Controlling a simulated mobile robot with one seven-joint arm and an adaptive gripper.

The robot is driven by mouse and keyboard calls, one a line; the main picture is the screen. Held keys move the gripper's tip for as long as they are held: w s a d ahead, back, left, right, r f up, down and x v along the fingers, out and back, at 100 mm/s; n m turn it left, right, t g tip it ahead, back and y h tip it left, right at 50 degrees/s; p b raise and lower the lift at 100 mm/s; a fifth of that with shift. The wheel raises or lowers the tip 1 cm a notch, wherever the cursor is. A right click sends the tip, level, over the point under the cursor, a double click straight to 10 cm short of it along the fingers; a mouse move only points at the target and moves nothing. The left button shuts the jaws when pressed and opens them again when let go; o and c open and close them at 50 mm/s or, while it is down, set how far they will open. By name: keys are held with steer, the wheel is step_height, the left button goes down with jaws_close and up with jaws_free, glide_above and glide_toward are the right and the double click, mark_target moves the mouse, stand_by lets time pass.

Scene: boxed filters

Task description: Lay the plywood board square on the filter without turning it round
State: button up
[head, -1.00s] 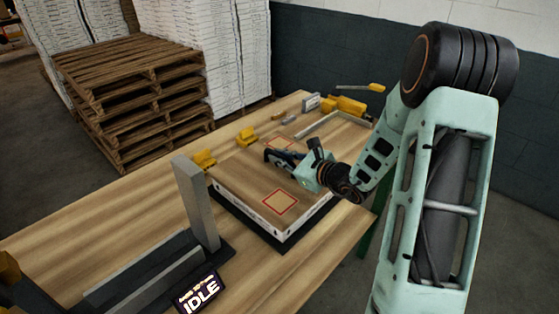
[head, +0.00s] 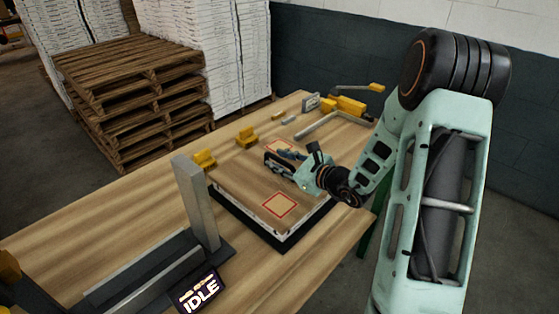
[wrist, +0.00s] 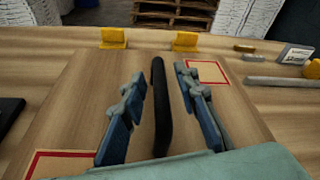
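The plywood board (head: 245,185) lies flat over the filter, with a red-outlined square (head: 280,204) near its near corner. A second red square (wrist: 208,72) shows at the right in the wrist view. Only a thin strip of the filter's white side (head: 309,218) shows under the board; the rest is hidden. A dark mat (head: 258,233) shows beneath. My gripper (head: 273,158) is low over the board's middle. In the wrist view, its blue-padded fingers stand spread on both sides of the board's black handle (wrist: 160,108), with gaps on each side, so it is open.
Two yellow stops (head: 205,160) (head: 247,138) stand along the board's far-left edge. An upright grey post (head: 194,205) and an IDLE display (head: 199,292) stand at the near left. A yellow clamp (head: 346,105) and a metal bar lie beyond the board.

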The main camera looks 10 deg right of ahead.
steer(key=b+v, duration=0.1)
steer(key=v, duration=1.1)
steer(key=shift+r, duration=0.1)
